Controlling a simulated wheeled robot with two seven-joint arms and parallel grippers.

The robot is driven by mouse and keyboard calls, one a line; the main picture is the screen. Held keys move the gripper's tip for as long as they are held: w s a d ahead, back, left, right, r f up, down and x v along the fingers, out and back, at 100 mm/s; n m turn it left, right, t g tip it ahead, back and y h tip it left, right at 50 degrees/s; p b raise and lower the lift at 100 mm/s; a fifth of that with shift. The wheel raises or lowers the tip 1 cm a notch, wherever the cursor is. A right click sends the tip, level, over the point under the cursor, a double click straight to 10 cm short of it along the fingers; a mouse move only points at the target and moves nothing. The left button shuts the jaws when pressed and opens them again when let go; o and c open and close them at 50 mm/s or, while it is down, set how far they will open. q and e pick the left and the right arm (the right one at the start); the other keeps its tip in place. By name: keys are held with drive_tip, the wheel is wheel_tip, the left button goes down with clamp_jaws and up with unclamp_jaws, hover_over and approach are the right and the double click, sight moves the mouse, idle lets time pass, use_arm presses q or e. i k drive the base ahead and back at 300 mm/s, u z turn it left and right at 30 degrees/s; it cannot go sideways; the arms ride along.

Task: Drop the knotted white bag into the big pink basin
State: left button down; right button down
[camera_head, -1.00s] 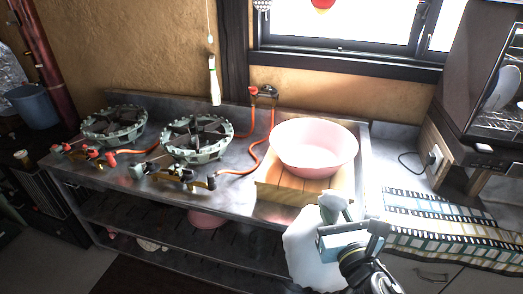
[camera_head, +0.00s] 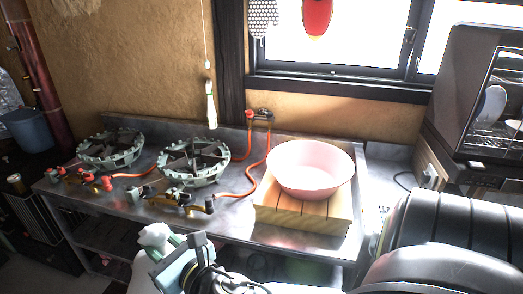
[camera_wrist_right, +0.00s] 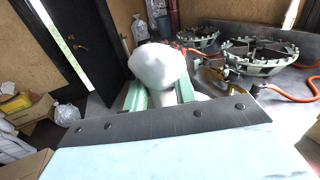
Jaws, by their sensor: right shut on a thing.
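The big pink basin (camera_head: 311,180) stands on a slatted wooden board on the steel counter, and its inside looks empty. My right gripper (camera_head: 165,248) is at the bottom of the head view, left of the basin and in front of the counter's edge. It is shut on the knotted white bag (camera_head: 154,236), whose knot sticks up above the fingers. In the right wrist view the white bag (camera_wrist_right: 158,66) bulges between the green fingers (camera_wrist_right: 160,95). Most of the bag's body is hidden behind my gripper in the head view. My left gripper is not in view.
Two gas burners (camera_head: 193,163) with orange hoses stand left of the wooden board (camera_head: 335,208). A light bottle-shaped thing (camera_head: 211,104) hangs on a cord above the counter. A dish cabinet (camera_head: 490,100) stands at the right.

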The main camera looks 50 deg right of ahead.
sight(307, 184)
drive_tip(key=u, duration=0.2)
drive_tip(key=k, duration=0.7)
drive_tip(key=z, duration=1.35)
drive_tip(key=i, duration=0.25)
drive_tip(key=z, duration=0.05)
